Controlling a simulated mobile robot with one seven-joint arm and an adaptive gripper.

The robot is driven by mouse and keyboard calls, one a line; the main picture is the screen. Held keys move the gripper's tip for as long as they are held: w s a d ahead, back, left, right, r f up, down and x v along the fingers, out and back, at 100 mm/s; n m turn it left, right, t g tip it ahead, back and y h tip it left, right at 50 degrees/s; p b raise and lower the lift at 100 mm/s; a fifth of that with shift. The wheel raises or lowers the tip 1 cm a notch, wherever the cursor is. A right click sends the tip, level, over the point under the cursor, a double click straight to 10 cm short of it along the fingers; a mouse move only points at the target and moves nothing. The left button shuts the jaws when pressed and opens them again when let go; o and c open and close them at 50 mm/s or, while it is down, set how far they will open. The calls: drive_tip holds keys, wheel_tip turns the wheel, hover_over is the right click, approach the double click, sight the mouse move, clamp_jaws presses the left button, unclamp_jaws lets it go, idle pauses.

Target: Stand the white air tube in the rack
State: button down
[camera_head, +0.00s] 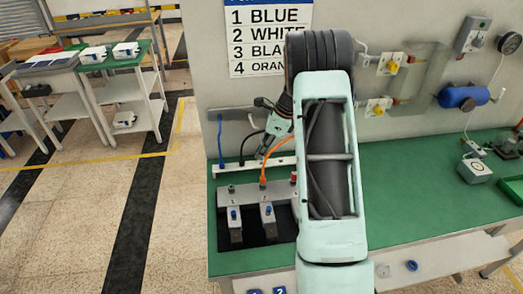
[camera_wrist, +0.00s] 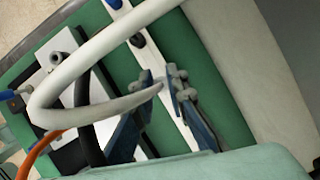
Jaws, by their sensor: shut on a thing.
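In the wrist view the white air tube (camera_wrist: 52,88) curves in a large loop across the picture, and one end runs between my fingertips. My gripper (camera_wrist: 162,98) is shut on the white tube near that end, over the rack; it also shows in the head view (camera_head: 266,148). The rack is a long white strip (camera_head: 283,161) with dark holes at the back of the green bench; it also shows in the wrist view (camera_wrist: 152,62). The white tube cannot be made out in the head view. Whether its end touches the rack cannot be told.
A blue tube (camera_head: 220,140) and a black tube (camera_head: 243,150) rise at the rack's left part. An orange tube (camera_head: 263,168) arches beside my gripper from the grey valve block (camera_head: 245,192). A wall sign (camera_head: 262,68) lists blue, white, black, orange.

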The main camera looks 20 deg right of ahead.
drive_tip(key=shift+f+b, duration=0.8)
drive_tip(key=shift+f, duration=0.6)
drive_tip(key=c, duration=1.8)
unclamp_jaws()
drive_tip(key=v, duration=1.2)
